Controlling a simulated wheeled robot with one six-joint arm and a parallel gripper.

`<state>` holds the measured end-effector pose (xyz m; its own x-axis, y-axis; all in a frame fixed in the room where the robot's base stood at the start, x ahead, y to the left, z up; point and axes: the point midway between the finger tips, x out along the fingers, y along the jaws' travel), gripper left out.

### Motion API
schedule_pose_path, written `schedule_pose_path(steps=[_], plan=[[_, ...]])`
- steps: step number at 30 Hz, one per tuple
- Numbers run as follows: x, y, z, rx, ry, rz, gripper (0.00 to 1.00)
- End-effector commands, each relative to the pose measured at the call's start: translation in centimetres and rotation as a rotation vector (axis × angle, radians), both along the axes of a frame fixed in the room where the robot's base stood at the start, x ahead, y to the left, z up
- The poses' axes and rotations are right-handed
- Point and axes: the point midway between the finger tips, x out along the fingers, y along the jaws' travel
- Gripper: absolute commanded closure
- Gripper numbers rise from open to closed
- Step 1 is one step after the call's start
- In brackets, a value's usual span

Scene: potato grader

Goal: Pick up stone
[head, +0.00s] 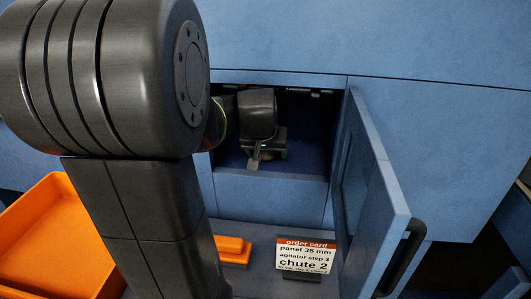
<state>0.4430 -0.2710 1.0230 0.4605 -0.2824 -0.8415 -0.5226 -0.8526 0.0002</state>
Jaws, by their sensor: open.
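My gripper (256,160) is inside the open compartment (272,190) of the blue machine, low over its dark blue floor. It is open, with a finger pointing down. A small greyish shape shows right beside the finger, but I cannot tell whether it is the stone or part of my gripper. No stone can be made out for certain. My arm and wrist hide the left side of the compartment.
The blue door (378,200) with a dark handle (402,258) stands open to the right of the compartment. An order card (305,255) reading "chute 2" stands on the grey ledge, right of an orange piece (232,247). An orange bin (50,235) is at the left.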

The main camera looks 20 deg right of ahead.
Motion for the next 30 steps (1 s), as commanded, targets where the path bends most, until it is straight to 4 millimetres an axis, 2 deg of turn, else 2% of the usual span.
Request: schedule_pose_path(steps=[1, 6, 9, 19, 26, 30], plan=[[0.0, 0.0, 0.0, 0.000, 0.000, 0.000, 0.30], [0.0, 0.0, 0.0, 0.000, 0.000, 0.000, 0.63], [0.0, 0.0, 0.0, 0.000, 0.000, 0.000, 0.78], [0.0, 0.0, 0.3, -0.001, -0.001, 0.000, 0.79], [0.0, 0.0, 1.8, -0.001, -0.002, 0.000, 0.79], [-1.5, 1.0, 1.6, -0.001, -0.004, 0.001, 0.79]])
